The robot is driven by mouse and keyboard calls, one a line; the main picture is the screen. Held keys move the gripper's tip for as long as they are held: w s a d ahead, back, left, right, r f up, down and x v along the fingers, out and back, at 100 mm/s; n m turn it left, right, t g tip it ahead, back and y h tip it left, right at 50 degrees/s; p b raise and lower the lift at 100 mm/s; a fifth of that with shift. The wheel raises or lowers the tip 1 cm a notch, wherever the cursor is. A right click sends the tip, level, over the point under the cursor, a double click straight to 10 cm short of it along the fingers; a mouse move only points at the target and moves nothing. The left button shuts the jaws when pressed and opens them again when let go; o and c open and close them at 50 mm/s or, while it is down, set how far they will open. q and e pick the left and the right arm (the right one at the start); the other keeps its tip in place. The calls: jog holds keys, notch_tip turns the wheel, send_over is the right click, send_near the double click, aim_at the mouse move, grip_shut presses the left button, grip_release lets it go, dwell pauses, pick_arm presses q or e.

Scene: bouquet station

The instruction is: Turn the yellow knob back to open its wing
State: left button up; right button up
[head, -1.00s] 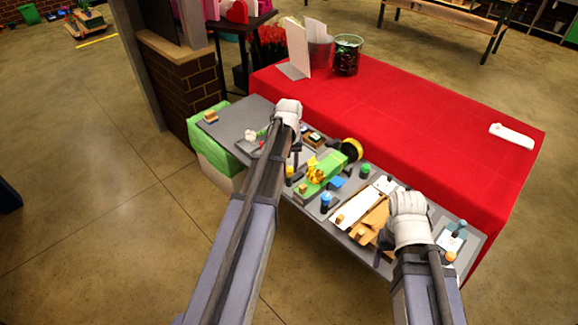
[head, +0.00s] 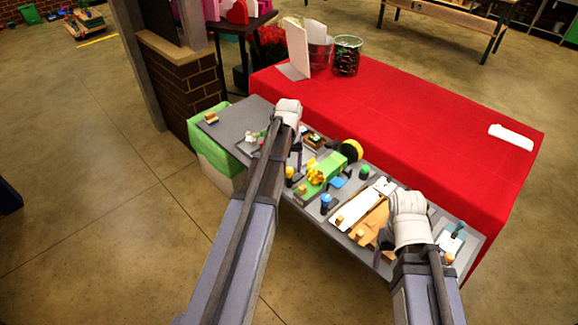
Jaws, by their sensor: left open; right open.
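A small yellow knob (head: 289,172) stands near the front edge of the grey work board, left of the green box with a yellow bow (head: 322,176). Which wing belongs to it, and whether that wing is open, I cannot tell at this size. My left gripper (head: 297,155) is open above the board, just behind the yellow knob and apart from it in the picture; my arm hides part of the board. My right gripper (head: 384,240) is open over the right part of the board, near a brown wooden piece (head: 372,221).
A blue-topped bottle (head: 325,202), a green knob (head: 364,172) and a yellow-black roll (head: 350,150) crowd the board's middle. Much of the red cloth is clear.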

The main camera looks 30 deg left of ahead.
aim_at(290, 171)
pick_arm(q)
notch_tip(290, 171, up, 7)
jog(key=p, duration=0.6)
jog(key=shift+r+p, duration=0.1)
jog(key=shift+p, duration=0.2)
jog(key=shift+s+d, duration=0.1)
jog(key=shift+d, duration=0.15)
jog(key=s+d+f+m+b, duration=0.1)
jog(key=s+d+m, duration=0.3)
jog(key=s+d, duration=0.5)
jog(key=s+d+f+m+y+b, duration=0.1)
jog(key=s+d+m, duration=0.4)
jog(key=s+d, duration=0.5)
jog(key=d, duration=0.6)
jog(key=shift+s+d, duration=0.2)
jog(key=shift+d, duration=0.05)
